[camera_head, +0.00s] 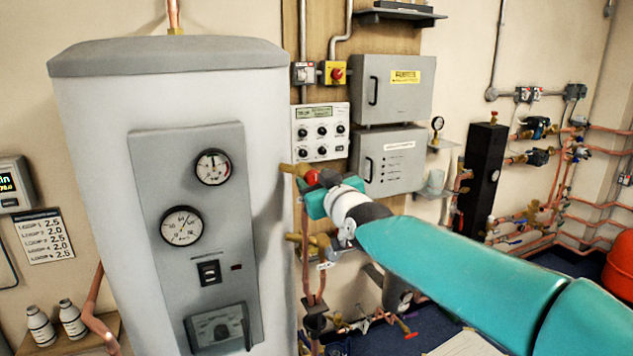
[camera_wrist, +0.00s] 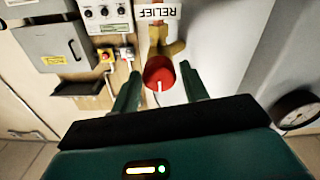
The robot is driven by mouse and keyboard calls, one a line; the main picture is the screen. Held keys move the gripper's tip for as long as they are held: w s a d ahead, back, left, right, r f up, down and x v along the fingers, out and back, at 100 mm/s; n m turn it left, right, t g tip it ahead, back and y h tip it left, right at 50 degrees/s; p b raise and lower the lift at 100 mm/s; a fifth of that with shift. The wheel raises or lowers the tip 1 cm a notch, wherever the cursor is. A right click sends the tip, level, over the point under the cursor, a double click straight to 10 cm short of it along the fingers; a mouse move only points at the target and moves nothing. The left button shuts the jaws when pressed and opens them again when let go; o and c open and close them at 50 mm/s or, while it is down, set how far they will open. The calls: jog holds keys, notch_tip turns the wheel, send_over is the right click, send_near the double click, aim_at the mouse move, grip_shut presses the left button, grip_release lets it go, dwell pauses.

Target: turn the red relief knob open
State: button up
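A white mark on the knob points down in that view. My gripper (camera_wrist: 159,68) is open, with one finger on each side of the knob. Gaps show between the fingers and the knob, and I cannot tell whether the fingertips reach past its face. In the head view the red knob (camera_head: 312,177) shows at the tank's right side, just beyond my gripper (camera_head: 316,190), which partly covers the valve.
The white tank (camera_head: 90,200) with its gauge panel stands close to the left of the knob. Grey cabinets (camera_head: 393,88) and a control panel (camera_head: 320,132) are on the wall behind. Brass fittings and copper pipes (camera_head: 310,275) run below my gripper.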

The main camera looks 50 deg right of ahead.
jog(key=c, duration=0.6)
jog(key=shift+c, duration=0.2)
jog(key=shift+m, duration=0.4)
jog(key=m, duration=0.5)
jog(key=shift+d, duration=0.1)
jog(key=m, duration=0.6)
jog(key=shift+s+f, duration=0.1)
jog(key=o, duration=1)
jog(key=shift+s, duration=0.1)
